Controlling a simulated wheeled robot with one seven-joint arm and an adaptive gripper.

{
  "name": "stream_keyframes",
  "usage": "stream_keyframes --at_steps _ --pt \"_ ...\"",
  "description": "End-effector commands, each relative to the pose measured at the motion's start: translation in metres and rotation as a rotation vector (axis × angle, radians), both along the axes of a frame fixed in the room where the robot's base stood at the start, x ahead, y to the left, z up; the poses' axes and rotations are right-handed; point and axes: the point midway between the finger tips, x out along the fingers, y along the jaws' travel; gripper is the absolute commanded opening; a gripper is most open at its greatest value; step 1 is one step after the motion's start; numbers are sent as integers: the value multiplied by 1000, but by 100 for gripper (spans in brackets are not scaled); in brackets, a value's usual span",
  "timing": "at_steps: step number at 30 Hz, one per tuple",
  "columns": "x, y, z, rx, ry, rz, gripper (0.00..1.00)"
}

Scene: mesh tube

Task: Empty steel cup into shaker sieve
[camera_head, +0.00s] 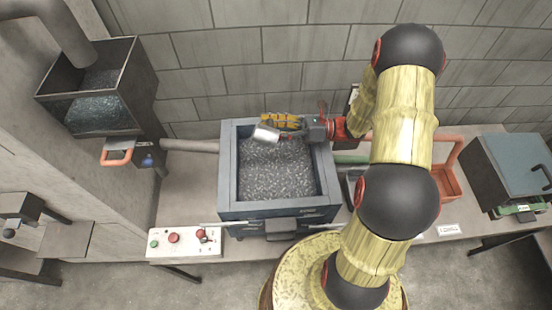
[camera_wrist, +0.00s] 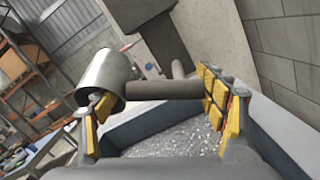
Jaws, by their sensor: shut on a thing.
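The steel cup (camera_head: 266,133) is a small shiny cylinder over the back left part of the shaker sieve. It lies tilted on its side; its contents are not visible. In the wrist view the cup (camera_wrist: 103,72) is at the left, with a dark bar between the fingers beside it. My gripper (camera_head: 285,124), with yellow padded fingers, is shut on the cup; the fingers also show in the wrist view (camera_wrist: 155,105). The shaker sieve (camera_head: 229,165) is a blue-grey open box filled with grey granules (camera_head: 275,170). Its rim (camera_wrist: 150,124) lies below the gripper in the wrist view.
A dark hopper (camera_head: 125,85) with granules stands at the left, above an orange handle (camera_head: 117,156). A control box (camera_head: 184,244) with buttons is at front left. An orange tray (camera_head: 447,182) and a blue-lidded box (camera_head: 510,165) stand right. A block wall is close behind.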

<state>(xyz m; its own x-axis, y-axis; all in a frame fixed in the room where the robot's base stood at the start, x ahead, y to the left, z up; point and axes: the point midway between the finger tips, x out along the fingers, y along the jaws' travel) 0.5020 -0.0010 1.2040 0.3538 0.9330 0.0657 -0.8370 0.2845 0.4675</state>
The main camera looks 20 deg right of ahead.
Motion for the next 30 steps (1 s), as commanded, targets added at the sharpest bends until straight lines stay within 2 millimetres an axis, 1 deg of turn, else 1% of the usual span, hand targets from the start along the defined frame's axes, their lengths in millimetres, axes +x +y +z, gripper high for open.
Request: stream_keyframes --at_steps 5,8,15,25,30 --pt "0 0 -2 -26 15 0 30" --pt "0 1 -8 -71 44 2 30" --pt "1 2 -28 -243 150 2 30" --pt "0 2 -31 -495 311 5 30" --pt "3 8 -24 -568 360 5 30"
